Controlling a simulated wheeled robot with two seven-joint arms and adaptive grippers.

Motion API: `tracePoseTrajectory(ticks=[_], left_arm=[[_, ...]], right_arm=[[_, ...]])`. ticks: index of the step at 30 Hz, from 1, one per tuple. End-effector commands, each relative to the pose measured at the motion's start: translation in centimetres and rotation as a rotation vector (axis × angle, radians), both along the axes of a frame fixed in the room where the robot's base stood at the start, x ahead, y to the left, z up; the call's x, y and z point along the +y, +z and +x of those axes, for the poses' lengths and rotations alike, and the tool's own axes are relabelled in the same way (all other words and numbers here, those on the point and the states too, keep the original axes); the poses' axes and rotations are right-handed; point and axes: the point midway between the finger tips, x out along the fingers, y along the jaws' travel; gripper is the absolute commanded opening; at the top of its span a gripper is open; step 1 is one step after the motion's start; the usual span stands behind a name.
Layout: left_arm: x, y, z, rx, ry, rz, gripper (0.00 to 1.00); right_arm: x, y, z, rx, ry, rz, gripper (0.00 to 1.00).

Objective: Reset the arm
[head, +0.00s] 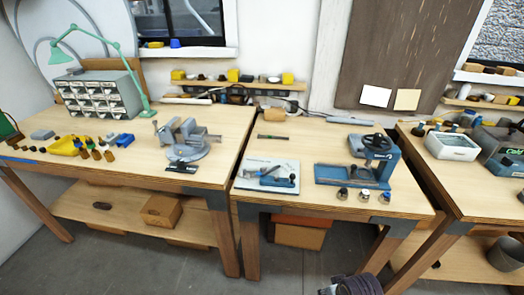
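A dark, ribbed part (356,285), seemingly of my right gripper or wrist, shows at the bottom edge of the head view, right of centre. It is cut off by the edge, and its fingertips cannot be made out. It is in front of the middle workbench (330,205), over the floor, apart from everything on the bench. I see nothing held in it. My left arm and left gripper are out of view.
The left bench (75,165) bears a green lamp (139,80), a drawer cabinet (100,93) and a vise (187,138). The middle bench bears a white board (268,176), a blue press (375,160) and several small metal parts. Grey floor (300,268) lies open in front.

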Motion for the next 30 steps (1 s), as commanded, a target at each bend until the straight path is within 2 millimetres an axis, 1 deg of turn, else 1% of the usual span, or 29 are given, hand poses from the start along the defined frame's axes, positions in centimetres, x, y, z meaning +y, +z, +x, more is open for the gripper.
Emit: tracePoseTrajectory(ticks=[1,6,14,22,30], left_arm=[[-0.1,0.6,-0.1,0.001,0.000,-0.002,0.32],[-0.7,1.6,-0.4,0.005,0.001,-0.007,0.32],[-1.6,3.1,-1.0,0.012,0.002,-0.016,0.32],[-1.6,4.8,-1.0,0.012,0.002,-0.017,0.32],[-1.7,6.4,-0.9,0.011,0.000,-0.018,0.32]], right_arm=[[0.0,-0.8,0.1,0.008,0.001,-0.001,0.44],[0.1,-4.3,0.2,0.022,0.003,-0.002,0.44],[0.1,-9.7,-0.5,0.045,0.007,-0.003,0.44],[-0.1,-14.9,-2.2,0.068,0.011,-0.005,0.44],[-0.5,-19.6,-4.9,0.092,0.016,-0.008,0.44]])
